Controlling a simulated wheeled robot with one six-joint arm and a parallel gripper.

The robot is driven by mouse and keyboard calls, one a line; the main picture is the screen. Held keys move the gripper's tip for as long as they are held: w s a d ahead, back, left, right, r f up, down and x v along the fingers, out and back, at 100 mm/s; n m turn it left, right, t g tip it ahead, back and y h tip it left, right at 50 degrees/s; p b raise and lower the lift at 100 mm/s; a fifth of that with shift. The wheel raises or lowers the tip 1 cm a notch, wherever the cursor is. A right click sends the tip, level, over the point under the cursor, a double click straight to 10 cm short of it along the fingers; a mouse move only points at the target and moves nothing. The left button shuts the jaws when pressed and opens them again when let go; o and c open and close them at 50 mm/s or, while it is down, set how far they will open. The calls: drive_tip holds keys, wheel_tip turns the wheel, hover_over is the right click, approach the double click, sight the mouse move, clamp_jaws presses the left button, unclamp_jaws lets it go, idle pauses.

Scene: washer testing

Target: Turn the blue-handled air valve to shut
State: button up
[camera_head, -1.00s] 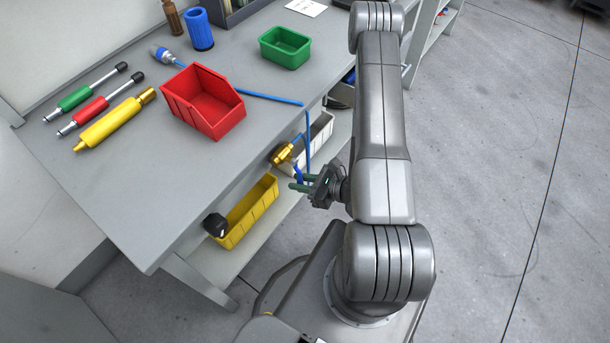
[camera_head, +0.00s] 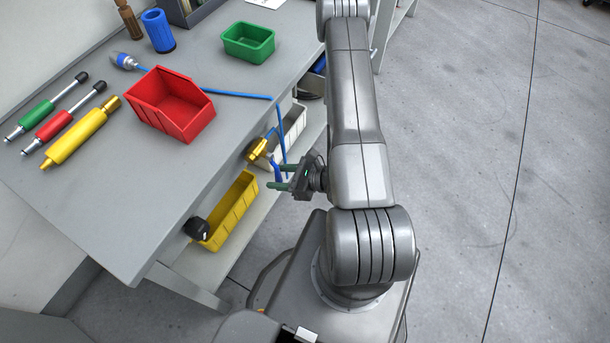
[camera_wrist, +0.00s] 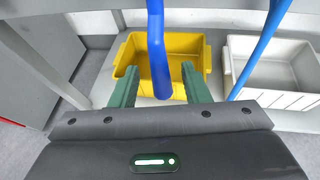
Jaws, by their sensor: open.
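The brass air valve (camera_head: 257,149) is at the table's front edge in the head view. Its blue handle (camera_head: 278,172) hangs down from it, close to my gripper (camera_head: 279,186). In the wrist view the blue handle (camera_wrist: 158,55) comes down from the top, between the two green fingers of my gripper (camera_wrist: 158,84). The fingers are open, with a gap on each side of the handle. The brass body is outside the wrist view.
A blue hose (camera_head: 284,130) runs down beside the valve. A black knob (camera_head: 197,229) sits on the table edge. A yellow bin (camera_head: 232,212) and a white bin (camera_wrist: 275,72) stand on the lower shelf. A red bin (camera_head: 172,112) and a green bin (camera_head: 248,43) are on the tabletop.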

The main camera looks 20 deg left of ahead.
drive_tip(key=p+v, duration=0.2)
drive_tip(key=v, duration=1.1)
idle(0.4)
drive_tip(key=shift+d, duration=0.15)
idle(1.3)
